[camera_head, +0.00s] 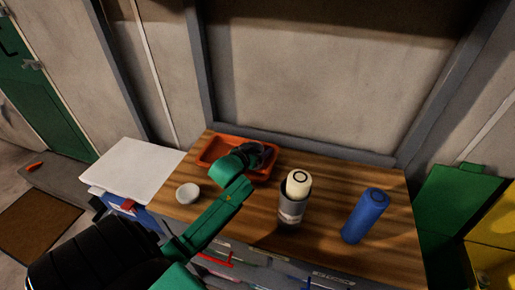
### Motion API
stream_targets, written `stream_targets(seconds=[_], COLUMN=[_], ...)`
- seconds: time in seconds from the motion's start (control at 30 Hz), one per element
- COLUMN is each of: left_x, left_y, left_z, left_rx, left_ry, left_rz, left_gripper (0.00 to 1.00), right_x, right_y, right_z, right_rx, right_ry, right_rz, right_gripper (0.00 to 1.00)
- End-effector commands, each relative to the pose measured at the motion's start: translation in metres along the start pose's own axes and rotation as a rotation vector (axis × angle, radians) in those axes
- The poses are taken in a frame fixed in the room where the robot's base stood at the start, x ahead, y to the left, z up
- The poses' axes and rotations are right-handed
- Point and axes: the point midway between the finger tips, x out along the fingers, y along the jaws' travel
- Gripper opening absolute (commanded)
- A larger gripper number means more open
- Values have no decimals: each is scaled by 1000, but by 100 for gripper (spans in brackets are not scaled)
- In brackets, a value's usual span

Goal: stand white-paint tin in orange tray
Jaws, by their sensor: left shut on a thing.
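The white-paint tin (299,183) is a cream cylinder with a dark ring on top, at the middle of the wooden bench. Grey parts cover much of its side. My left gripper (291,204) reaches it from the dark wrist above and is shut on it. The tin looks upright; I cannot tell whether its base touches the bench. The orange tray (206,152) lies at the back left of the bench, partly hidden by my green arm and wrist. The tin is to the right of and nearer than the tray. My right gripper is not in view.
A blue cylinder (365,217) stands at the right of the bench (335,185). A small white bowl (187,193) sits left of my forearm. A white-topped unit (140,168) adjoins the left side. A wall with a grey frame closes off the back.

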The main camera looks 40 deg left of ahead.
Motion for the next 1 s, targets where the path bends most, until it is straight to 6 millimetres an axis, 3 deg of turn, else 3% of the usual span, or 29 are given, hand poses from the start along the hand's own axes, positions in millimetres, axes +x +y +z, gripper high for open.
stream_targets(seconds=[0.23, 0.27, 0.3, 0.67, 1.0], left_x=[1, 1, 1, -6, -69], left_y=[0, 0, 0, 0, 0], left_z=[2, 1, 1, -1, 1], left_rx=[0, 0, 0, 0, 0], left_ry=[2, 1, 1, 0, -1], left_rz=[0, 0, 0, 0, 0], left_gripper=[19, 96, 100, 100, 100], right_x=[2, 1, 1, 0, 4], right_y=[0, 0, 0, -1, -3], right_z=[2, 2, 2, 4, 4], right_rx=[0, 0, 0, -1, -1], right_ry=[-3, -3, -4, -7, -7], right_rz=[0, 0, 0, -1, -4], right_gripper=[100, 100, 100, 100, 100])
